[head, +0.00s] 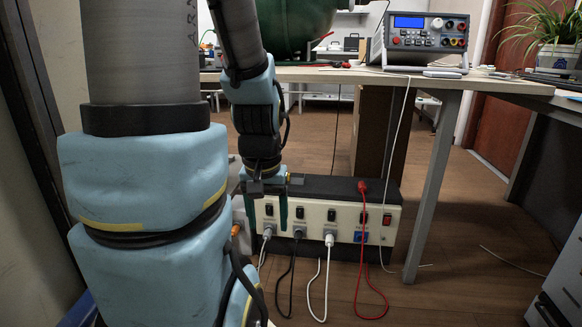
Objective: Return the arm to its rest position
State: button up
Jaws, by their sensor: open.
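My arm comes down from the top left of the head view, its large blue and grey links in front. My gripper (267,216) points down at the left part of a white and black power strip box (330,215). Its two dark green fingers are apart, with the box's front showing between them. I see nothing held. I cannot tell whether the fingers touch the box. My nearer links hide the box's left end.
White, black and red cords (360,290) run from the box onto the wooden floor. A table (330,76) with a grey leg stands behind, carrying a bench instrument (421,42) and a dark green round object (290,22). A potted plant (557,38) is at right. Floor right of the box is mostly clear.

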notch_tip(320, 180, up, 42)
jog(key=p, duration=4)
jog(key=shift+f, duration=0.1)
